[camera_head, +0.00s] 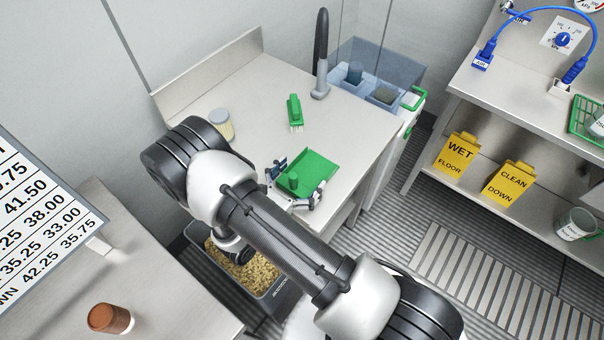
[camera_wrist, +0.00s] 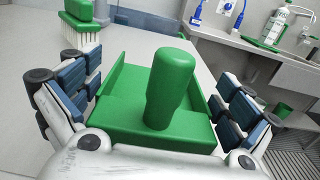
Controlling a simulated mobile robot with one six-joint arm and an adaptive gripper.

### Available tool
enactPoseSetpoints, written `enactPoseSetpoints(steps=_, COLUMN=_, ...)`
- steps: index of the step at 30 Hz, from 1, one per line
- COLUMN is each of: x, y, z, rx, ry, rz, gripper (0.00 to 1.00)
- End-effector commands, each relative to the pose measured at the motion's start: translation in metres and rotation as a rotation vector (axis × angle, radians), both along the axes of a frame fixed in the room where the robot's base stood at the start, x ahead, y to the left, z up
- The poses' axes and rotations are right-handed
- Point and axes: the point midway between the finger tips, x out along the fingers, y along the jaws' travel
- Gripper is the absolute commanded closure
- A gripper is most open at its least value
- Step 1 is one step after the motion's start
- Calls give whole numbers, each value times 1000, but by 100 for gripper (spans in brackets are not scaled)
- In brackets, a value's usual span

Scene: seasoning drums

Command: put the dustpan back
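The green dustpan (camera_head: 311,172) lies on the metal counter near its front edge in the head view. Its upright handle (camera_wrist: 168,88) stands between my gripper's fingers in the wrist view, with a visible gap on both sides. My gripper (camera_head: 296,187) is open around the dustpan handle, one finger to each side. In the wrist view my gripper (camera_wrist: 160,98) shows its fingers spread wide, apart from the handle. The pan part extends away from me beyond the handle.
A green brush (camera_head: 294,112) stands on the counter behind the dustpan. A lidded jar (camera_head: 221,122) is at left, and a black tap (camera_head: 321,55) and bluish clear bin (camera_head: 372,72) are at the back. A bin of yellowish pieces (camera_head: 258,275) is below. A shelf (camera_head: 480,90) is at right.

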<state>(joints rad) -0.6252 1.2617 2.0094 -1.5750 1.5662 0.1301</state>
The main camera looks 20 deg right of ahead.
Motion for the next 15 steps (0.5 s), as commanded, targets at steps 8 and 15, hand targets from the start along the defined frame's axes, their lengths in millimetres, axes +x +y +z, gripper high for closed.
enactPoseSetpoints(steps=8, x=0, y=0, z=0, rx=0, ry=0, rz=0, gripper=0)
enactPoseSetpoints(steps=15, x=-9, y=15, z=5, rx=-1, ry=1, rz=6, gripper=0)
